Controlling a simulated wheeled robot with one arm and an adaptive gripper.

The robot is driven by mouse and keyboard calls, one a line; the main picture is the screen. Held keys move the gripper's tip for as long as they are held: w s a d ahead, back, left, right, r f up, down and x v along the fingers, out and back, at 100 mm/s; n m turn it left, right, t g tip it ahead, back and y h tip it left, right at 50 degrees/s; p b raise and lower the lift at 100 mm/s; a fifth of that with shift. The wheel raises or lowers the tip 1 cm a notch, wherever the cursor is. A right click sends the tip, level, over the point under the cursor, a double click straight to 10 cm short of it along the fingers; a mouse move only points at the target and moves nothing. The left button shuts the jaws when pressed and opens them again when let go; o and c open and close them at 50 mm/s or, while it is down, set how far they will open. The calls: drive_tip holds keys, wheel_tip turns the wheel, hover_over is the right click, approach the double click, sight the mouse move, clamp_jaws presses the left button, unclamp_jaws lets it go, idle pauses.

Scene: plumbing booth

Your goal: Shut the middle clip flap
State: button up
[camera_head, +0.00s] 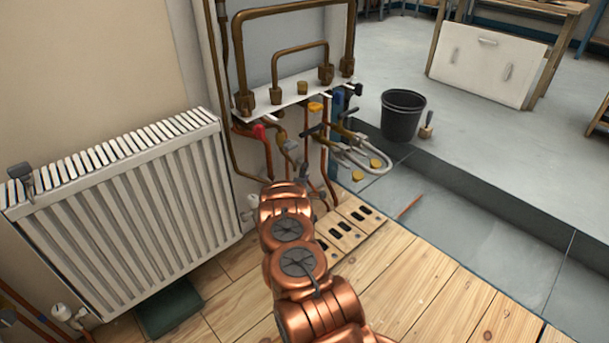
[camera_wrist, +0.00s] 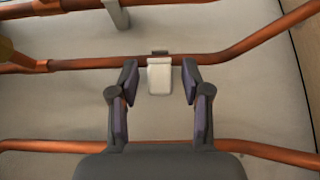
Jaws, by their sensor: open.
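In the wrist view, a small pale clip flap (camera_wrist: 159,79) sits at a copper pipe (camera_wrist: 225,57), with a dark bit of the clip above it. It hangs just below the pipe; I cannot tell how far it is swung open. My gripper (camera_wrist: 159,70) is open and empty, with one dark finger on each side of the flap and a gap on both sides. Another grey clip (camera_wrist: 117,14) shows higher up, at the top edge. In the head view my copper-coloured arm reaches toward the pipes at the wall and hides my gripper.
Another copper pipe (camera_wrist: 270,152) runs below the flap in the wrist view. In the head view, a white radiator (camera_head: 130,200) stands left, and a pipe manifold with valves (camera_head: 300,92) is on the wall. A black bucket (camera_head: 402,116) stands farther right.

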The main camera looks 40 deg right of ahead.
clamp_jaws()
idle(0.3)
